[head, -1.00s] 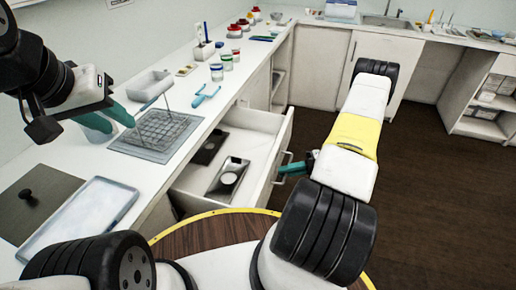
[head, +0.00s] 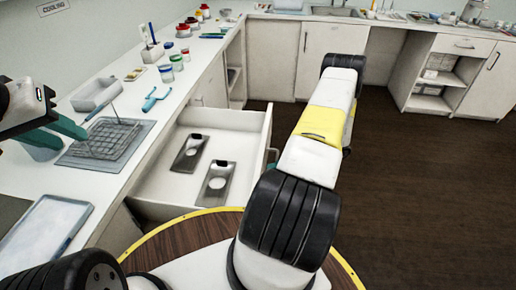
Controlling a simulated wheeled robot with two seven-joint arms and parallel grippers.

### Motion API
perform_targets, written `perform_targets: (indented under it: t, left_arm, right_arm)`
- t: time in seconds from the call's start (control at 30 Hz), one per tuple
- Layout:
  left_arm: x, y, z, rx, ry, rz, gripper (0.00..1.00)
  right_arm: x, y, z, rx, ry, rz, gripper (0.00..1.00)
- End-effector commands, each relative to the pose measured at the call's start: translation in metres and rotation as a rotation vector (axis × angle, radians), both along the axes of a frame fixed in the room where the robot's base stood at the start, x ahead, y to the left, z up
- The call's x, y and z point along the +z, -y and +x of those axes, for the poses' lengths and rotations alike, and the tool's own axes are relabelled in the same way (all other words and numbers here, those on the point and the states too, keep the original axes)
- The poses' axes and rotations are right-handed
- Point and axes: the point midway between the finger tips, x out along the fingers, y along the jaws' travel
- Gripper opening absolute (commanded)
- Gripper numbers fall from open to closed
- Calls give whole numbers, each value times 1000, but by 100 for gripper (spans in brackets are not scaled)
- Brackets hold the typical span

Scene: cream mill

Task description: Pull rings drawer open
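The drawer (head: 225,118) under the left counter stands far out, its white inside open to view. Two grey metal plates with round rings, a farther one (head: 190,153) and a nearer one (head: 216,184), lie on its floor. My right arm reaches over the drawer's front side and hides most of the front and the handle.
A wire rack on a grey tray (head: 66,159), a white tray (head: 42,232), a light blue tool (head: 155,98) and several lidded jars stand on the left counter (head: 130,175). A round wooden top with a yellow rim (head: 190,236) is close in front. The dark floor (head: 420,190) at right is clear.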

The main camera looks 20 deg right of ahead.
Motion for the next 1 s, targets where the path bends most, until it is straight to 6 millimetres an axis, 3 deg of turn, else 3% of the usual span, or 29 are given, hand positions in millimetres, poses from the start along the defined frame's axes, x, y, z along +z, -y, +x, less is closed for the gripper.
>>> perform_targets:
  t: [0.07, 0.1, 0.2, 0.57, 1.0]
  left_arm:
    - [0, 0, 0, 0, 0, 0, 32]
    - [0, 0, 0, 0, 0, 0, 32]
    - [0, 0, 0, 0, 0, 0, 32]
    - [0, 0, 0, 0, 0, 0, 32]
    - [0, 0, 0, 0, 0, 0, 32]
  right_arm:
    - [-1, 0, 0, 1, -1, -1, 0]
    - [-1, 0, 0, 1, -1, -1, 13]
    - [-1, 0, 0, 0, -1, -1, 32]
    - [0, 3, 0, -1, 0, -1, 33]
    - [12, 66, -12, -1, 0, -2, 33]
